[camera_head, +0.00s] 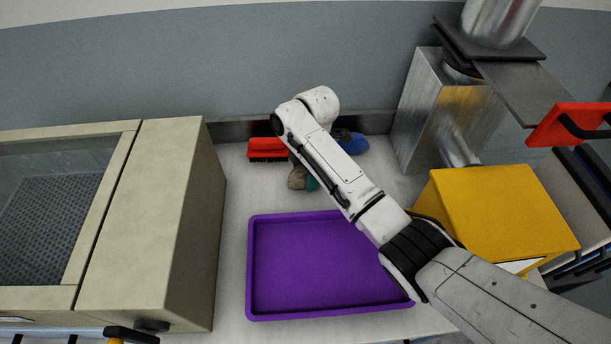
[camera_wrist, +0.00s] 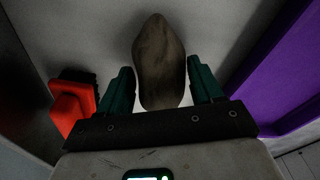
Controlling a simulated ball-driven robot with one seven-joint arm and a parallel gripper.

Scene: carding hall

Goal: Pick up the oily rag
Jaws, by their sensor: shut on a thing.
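The oily rag (camera_head: 296,180) is a grey-brown, lumpy, rounded thing at the back middle of the light worktop, partly hidden by my arm in the head view. In the wrist view the rag (camera_wrist: 160,50) stands between the two green fingers and reaches out beyond their tips. My gripper (camera_wrist: 160,76) is shut on the rag. In the head view only a bit of a teal finger shows beside the rag. I cannot tell whether the rag touches the worktop.
A purple tray (camera_head: 251,270) lies in front of the rag. A red brush (camera_head: 268,150) lies behind it, and a blue thing (camera_head: 353,143) is partly behind my arm. A beige machine (camera_head: 165,220) stands left, a yellow box (camera_head: 495,215) right.

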